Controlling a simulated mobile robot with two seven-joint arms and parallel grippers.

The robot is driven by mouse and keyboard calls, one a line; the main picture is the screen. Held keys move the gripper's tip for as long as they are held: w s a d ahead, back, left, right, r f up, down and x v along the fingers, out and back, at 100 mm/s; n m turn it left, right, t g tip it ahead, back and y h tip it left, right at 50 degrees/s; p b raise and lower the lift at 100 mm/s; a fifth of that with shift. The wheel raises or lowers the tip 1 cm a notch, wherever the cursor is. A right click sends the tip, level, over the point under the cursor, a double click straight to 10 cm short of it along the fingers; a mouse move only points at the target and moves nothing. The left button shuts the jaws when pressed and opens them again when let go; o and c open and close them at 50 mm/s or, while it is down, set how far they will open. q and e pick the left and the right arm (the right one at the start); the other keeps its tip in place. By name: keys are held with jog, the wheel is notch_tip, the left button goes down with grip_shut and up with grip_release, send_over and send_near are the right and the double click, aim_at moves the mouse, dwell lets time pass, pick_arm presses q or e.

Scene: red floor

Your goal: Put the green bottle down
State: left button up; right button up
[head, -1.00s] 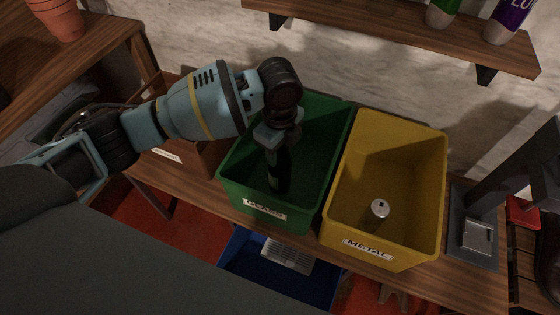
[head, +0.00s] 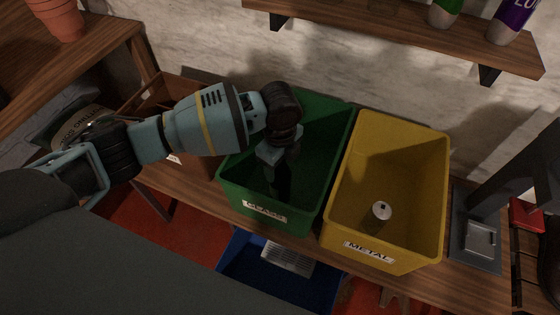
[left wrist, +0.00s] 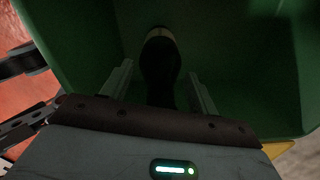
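The green bottle looks very dark. In the left wrist view the bottle (left wrist: 160,65) is inside the green bin, with a pale end away from me. In the head view the bottle (head: 281,182) shows faintly below my gripper. My left gripper (head: 275,160) reaches down into the green bin (head: 233,190), labelled GLASS. In the wrist view the fingers of my left gripper (left wrist: 161,85) are spread on either side of the bottle, with visible gaps. Whether the bottle touches the bin floor is hard to tell in the shadow. My right gripper is not in view.
A yellow bin (head: 433,190) labelled METAL stands right beside the green one, with a can (head: 382,210) inside. A brown box (head: 187,150) stands to the left. A blue bin (head: 240,275) is below. A wall shelf (head: 400,25) hangs above.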

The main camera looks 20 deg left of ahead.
pick_arm(q)
jog(key=shift+r, duration=0.1)
notch_tip(320, 180, up, 11)
jog(key=shift+f+p, duration=0.1)
jog(key=shift+p, duration=0.75)
jog(key=shift+r, duration=0.65)
